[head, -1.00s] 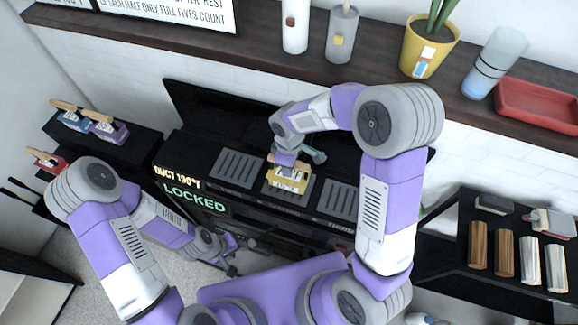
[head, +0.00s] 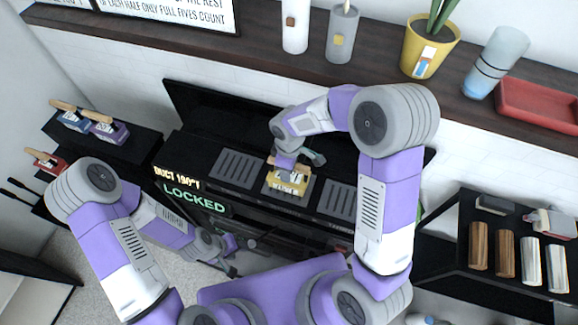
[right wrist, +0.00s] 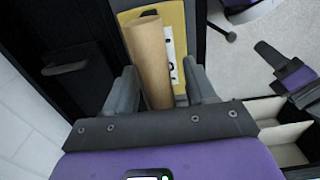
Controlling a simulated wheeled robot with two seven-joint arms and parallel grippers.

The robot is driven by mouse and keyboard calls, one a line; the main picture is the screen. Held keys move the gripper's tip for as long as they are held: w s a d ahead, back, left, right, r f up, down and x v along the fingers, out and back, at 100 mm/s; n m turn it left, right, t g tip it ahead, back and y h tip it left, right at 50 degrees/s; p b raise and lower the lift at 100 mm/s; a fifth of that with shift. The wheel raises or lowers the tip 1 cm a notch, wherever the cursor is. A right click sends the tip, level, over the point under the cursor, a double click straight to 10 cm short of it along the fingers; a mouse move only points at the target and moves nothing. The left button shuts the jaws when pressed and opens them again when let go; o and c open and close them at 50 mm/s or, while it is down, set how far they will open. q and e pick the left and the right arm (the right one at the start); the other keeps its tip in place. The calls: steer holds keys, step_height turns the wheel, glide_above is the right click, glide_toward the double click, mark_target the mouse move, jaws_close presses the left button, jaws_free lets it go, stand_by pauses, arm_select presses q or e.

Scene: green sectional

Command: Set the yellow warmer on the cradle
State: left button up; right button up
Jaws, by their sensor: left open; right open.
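The yellow warmer (head: 288,184) has a dark-lettered label and a tan round handle. It sits at the middle one of three grey slatted pads on the black unit, which appears to be the cradle (head: 306,190); whether it is fully seated I cannot tell. My right gripper (head: 296,163) is directly over the warmer. In the right wrist view its open fingers (right wrist: 162,88) stand on either side of the tan handle (right wrist: 148,58), with the yellow body (right wrist: 172,20) beyond. My left gripper (head: 238,256) is open and empty, low in front of the unit.
Lit signs on the unit read "DUCT 190°F" and "LOCKED" (head: 195,199). The left (head: 239,168) and right (head: 340,200) slatted pads are bare. Other handled blocks (head: 108,130) stand on a black stand at left. A wooden shelf (head: 270,40) with pots runs behind. A black rack (head: 510,270) is at right.

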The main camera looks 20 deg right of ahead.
arm_select(q)
steer(key=shift+r+p, duration=0.8)
steer(key=shift+r, duration=0.15)
arm_select(e)
step_height(320, 180, up, 12)
steer(key=shift+r, duration=0.1)
arm_select(q)
steer(key=shift+s, duration=0.1)
